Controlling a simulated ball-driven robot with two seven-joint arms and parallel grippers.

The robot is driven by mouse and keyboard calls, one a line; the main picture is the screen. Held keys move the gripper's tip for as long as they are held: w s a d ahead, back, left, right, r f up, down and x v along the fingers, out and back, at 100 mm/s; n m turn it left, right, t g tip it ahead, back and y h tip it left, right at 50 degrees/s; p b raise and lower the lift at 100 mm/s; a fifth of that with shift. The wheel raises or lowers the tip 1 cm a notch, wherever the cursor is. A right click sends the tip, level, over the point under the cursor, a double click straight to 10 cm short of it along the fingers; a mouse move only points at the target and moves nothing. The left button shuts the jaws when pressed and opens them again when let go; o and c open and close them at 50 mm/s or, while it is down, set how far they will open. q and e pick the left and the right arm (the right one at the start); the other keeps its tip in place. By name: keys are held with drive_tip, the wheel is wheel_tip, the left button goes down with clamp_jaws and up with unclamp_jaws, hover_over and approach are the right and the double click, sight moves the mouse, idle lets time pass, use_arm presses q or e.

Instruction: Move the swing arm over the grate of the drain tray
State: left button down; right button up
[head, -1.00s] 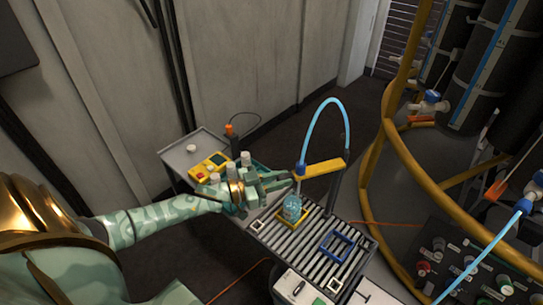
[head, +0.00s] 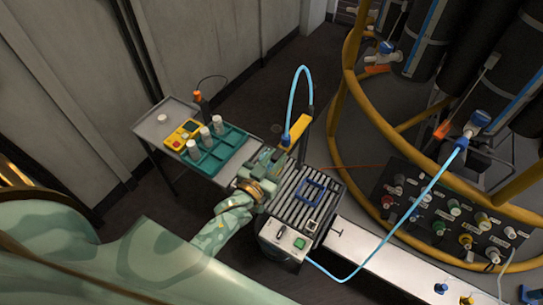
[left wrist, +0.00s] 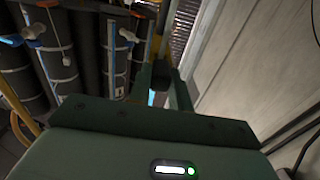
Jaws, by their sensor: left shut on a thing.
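The swing arm (head: 298,129) is a yellow bar on a dark post at the back of the drain tray, with a blue fitting and a light blue hose arching above it. The tray's grate (head: 296,205) has dark parallel slats. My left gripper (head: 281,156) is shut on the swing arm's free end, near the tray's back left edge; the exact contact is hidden. In the left wrist view the green fingers (left wrist: 167,88) are close together, with a bit of light blue between them. The bottle seen earlier is hidden. My right gripper is out of view.
A blue square frame (head: 310,190) lies on the grate. A side table (head: 153,128) holds a green rack (head: 221,158) with white-capped containers and a yellow device. A control panel (head: 440,210) and a curved yellow rail (head: 347,110) stand to the right.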

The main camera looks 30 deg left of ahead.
use_arm(q)
drive_tip(key=c, duration=1.3)
unclamp_jaws()
drive_tip(key=s, duration=0.5)
drive_tip(key=s+a, duration=0.1)
drive_tip(key=s, duration=0.5)
drive_tip(key=s+p, duration=0.1)
drive_tip(key=s, duration=0.4)
drive_tip(key=shift+s+a, duration=0.15)
drive_tip(key=shift+f, duration=0.1)
